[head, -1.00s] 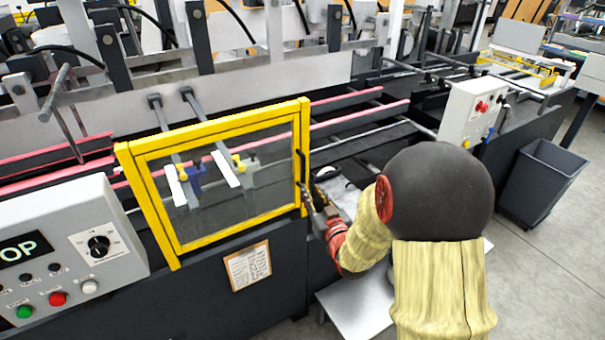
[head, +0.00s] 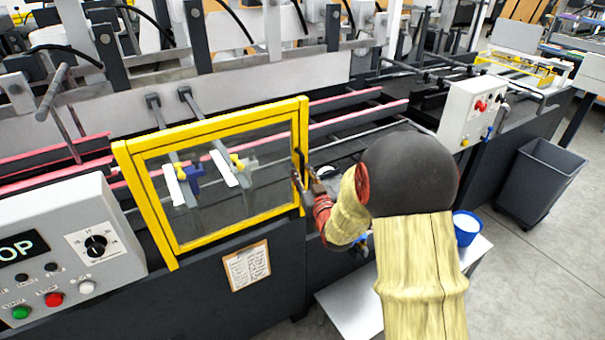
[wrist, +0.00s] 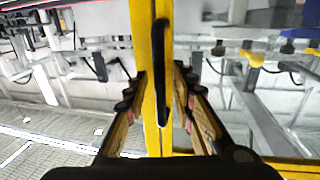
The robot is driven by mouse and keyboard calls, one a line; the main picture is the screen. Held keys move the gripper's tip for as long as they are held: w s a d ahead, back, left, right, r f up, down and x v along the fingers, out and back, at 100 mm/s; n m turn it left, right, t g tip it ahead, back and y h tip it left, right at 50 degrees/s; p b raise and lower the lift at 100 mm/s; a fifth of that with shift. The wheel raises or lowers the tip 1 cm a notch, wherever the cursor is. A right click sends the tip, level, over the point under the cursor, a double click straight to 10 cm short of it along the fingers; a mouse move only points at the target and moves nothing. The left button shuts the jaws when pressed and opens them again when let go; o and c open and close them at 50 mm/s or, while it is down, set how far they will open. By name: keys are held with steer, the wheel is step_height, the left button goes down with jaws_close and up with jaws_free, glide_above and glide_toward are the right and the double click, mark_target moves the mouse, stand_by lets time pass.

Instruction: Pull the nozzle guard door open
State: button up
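The nozzle guard door is a clear panel in a yellow frame (head: 215,131) on the front of the machine, and it looks shut. Its black bar handle (head: 298,163) stands upright on the right-hand frame post. In the wrist view the handle (wrist: 162,65) lies between my two fingers, with the yellow post (wrist: 145,45) behind it. My gripper (head: 307,184) is at the handle in the head view. In the wrist view my gripper (wrist: 159,74) has its fingers apart, one on each side of the handle, with a gap visible. Whether a finger touches it is unclear.
Nozzles on rods (head: 190,178) show behind the door's panel. A control box (head: 70,240) stands at left, another (head: 473,108) at right. A blue bucket (head: 467,229) sits on a low grey platform (head: 345,300). A dark bin (head: 540,180) stands on the open floor at right.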

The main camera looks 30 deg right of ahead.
steer(key=shift+c, duration=0.7)
jaws_close()
